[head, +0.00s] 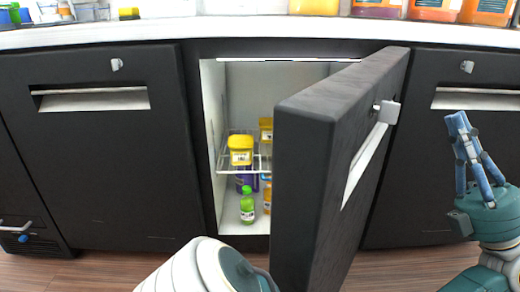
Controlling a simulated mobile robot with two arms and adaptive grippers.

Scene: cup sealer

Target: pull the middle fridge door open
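The middle fridge door (345,150) is dark with a light recessed handle strip (363,165) and a small latch (389,111) on its outer face. It stands wide open, swung outward towards me, its outer face turned right. The fridge interior (285,95) shows to its left.
Inside, yellow-lidded tubs (241,150) sit on a wire shelf (232,165); a green bottle (247,205) stands below. The left door (100,190) and right door (430,65) are closed. The counter (200,28) above holds several containers. The wooden floor (385,265) is clear at right.

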